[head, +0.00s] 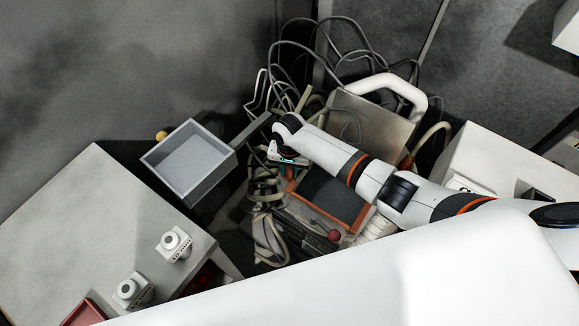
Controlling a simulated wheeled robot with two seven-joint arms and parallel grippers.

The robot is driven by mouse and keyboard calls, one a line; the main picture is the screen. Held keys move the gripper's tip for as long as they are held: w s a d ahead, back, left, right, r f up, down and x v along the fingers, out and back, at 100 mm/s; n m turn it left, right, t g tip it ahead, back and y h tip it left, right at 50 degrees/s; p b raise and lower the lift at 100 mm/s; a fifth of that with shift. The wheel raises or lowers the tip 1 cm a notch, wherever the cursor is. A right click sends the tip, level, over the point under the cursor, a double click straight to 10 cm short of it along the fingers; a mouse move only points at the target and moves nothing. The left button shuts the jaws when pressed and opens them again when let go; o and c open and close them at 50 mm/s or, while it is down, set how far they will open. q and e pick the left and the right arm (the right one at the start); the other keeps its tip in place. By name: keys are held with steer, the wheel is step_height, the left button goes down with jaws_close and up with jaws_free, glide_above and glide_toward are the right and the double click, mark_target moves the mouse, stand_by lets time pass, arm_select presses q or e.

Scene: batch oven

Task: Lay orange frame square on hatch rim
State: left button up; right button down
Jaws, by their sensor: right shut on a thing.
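The orange frame (358,219) shows in the head view just below my right forearm, as an orange border around a dark square area. Its upper right part is hidden behind my arm. My right gripper (283,160) reaches in from the right, is shut, and sits at the frame's upper left end; the exact contact is too small to see clearly. The hatch rim cannot be told apart from the frame and the dark area, so I cannot tell whether the frame touches it or lies square. My left gripper is not in view.
A grey open bin (187,160) stands left of my right gripper. Loose cables (268,190) crowd around the gripper. A metal panel with a white handle (402,88) stands behind the arm. A grey table (95,215) at left carries two small white devices (173,245).

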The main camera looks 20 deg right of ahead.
steer(key=shift+f+b, duration=0.35)
steer(key=shift+f, duration=0.25)
stand_by(0.6)
steer(key=c, duration=1.1)
jaws_free()
steer(key=shift+o, duration=0.2)
